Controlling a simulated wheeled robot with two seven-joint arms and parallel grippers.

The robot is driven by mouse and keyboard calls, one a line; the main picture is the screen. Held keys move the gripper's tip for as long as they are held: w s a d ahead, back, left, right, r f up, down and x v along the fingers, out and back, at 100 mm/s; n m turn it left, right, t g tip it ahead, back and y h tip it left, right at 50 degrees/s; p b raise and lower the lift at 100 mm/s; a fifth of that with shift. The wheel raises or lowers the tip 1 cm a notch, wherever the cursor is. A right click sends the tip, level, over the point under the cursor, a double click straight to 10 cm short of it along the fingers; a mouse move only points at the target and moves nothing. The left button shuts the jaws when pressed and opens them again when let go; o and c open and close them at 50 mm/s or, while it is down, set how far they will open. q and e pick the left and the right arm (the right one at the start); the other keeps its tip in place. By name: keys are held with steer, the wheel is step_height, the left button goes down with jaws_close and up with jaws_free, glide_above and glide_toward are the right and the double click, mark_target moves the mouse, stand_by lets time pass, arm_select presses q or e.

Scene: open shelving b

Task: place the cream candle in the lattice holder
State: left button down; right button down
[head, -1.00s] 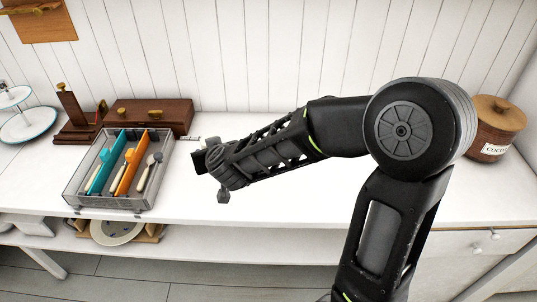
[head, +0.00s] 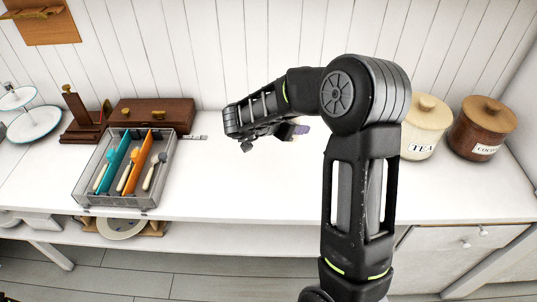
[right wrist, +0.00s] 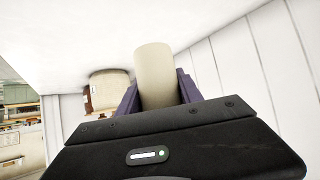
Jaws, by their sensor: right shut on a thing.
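My right gripper (head: 298,129) is above the white counter, right of the cutlery tray, with its fingers turned to the right. The same gripper in the right wrist view (right wrist: 157,88) has its purple fingers shut on the cream candle (right wrist: 155,70), a plain pale cylinder that stands out well beyond them. In the head view the candle is mostly hidden by the gripper. I cannot make out a lattice holder in either view. My left gripper is not in view.
A cutlery tray (head: 80,187) with teal and orange dividers stands left on the counter (head: 240,190). Behind it is a dark wooden box (head: 155,114). Tea (head: 424,125) and cocoa (head: 482,130) canisters stand at the right. A tiered stand (head: 35,125) is far left. The middle counter is clear.

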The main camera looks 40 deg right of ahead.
steer(key=shift+a, duration=0.3)
steer(key=shift+f, duration=3.1)
steer(key=shift+f, duration=1.85)
steer(key=shift+f, duration=0.2)
steer(key=c, duration=0.8)
jaws_free()
